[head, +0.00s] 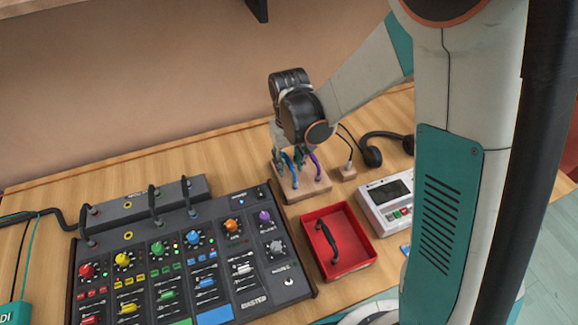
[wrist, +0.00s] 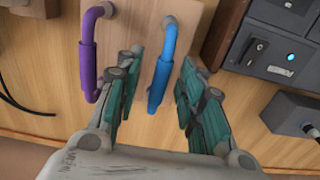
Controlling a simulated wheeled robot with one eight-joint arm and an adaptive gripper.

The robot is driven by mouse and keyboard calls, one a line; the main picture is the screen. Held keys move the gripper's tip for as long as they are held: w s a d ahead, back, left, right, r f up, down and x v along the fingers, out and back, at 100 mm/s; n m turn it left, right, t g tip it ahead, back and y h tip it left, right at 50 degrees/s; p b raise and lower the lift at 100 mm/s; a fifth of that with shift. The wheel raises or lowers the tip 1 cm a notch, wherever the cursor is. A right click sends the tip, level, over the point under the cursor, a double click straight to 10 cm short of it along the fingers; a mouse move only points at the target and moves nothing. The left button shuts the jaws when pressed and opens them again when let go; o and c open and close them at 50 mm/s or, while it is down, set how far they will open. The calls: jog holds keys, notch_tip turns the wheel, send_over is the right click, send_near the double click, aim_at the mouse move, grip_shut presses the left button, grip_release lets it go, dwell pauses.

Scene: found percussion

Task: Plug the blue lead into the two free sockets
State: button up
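The blue lead (wrist: 161,70) is a bent blue piece standing on a wooden stand. In the wrist view it lies between the two finger pads of my gripper (wrist: 158,72), with a gap visible on each side. My gripper is open and does not visibly hold it. In the head view my gripper (head: 284,143) hangs low over the wooden stand (head: 312,190), and the blue lead (head: 289,163) shows partly behind it. The black mixer (head: 258,292) and the dark box behind it (head: 135,208) carry black leads. I cannot tell which sockets are free.
A purple lead (wrist: 88,55) stands left of the blue one, on the same stand. A red tray (head: 362,258) with a black bent piece inside lies in front. A white device with a screen (head: 372,211) and black headphones (head: 372,156) are to the right.

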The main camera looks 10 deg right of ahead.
jog(key=shift+f, duration=0.2)
dwell(0.4)
grip_shut()
jog(key=shift+r, duration=0.15)
